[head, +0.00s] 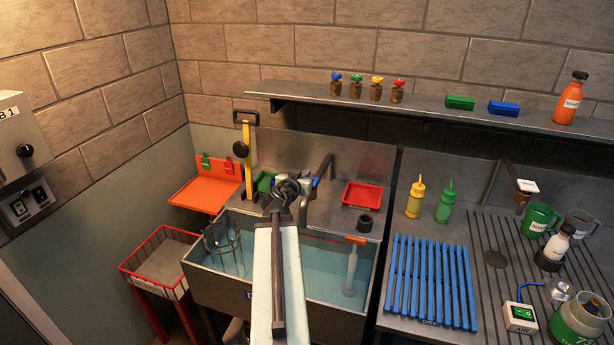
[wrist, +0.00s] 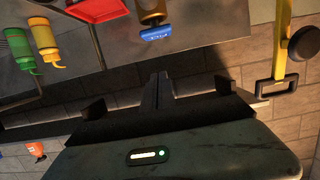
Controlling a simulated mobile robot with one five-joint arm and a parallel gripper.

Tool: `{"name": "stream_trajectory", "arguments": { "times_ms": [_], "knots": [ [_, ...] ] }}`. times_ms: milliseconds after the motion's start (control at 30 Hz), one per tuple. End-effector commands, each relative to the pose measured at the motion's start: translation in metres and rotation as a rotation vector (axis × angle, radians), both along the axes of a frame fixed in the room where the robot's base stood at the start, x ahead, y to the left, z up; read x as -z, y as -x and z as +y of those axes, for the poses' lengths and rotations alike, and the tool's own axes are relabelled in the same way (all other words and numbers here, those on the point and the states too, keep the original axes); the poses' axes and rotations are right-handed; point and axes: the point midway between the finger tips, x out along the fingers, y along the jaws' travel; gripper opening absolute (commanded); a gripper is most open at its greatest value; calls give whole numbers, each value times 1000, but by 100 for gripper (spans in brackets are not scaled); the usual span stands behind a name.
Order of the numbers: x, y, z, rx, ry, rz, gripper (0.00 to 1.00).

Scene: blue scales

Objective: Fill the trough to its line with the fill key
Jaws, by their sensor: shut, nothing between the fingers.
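The trough (head: 215,285) is a grey basin holding blue water (head: 315,268). A thin red line (head: 318,236) on its back wall shows just above the water. My gripper (head: 287,186) is over the trough's back edge in the head view. In the wrist view my gripper (wrist: 158,88) is shut and empty. In the head view a blue piece (head: 309,182) is partly hidden behind my gripper.
A grey tap (head: 323,170) rises behind the trough, with a red tray (head: 362,195) to its right. A yellow-handled tool (head: 246,160) stands at the left. A blue rack (head: 430,280) and bottles (head: 445,202) occupy the right counter. A shelf (head: 430,108) runs above.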

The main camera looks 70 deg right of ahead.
Motion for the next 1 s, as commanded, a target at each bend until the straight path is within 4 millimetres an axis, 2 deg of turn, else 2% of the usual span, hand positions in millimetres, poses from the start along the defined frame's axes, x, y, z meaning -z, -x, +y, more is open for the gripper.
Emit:
{"name": "stream_trajectory", "arguments": {
  "times_ms": [333, 433, 600, 1000],
  "knots": [
    [18, -15, -56, -17, 0, -1, 0],
    [41, -13, -54, -16, 0, 0, 0],
    [54, -14, -52, -18, 0, 0, 0],
    [55, -18, -51, -24, 0, -1, 0]
  ]
}}
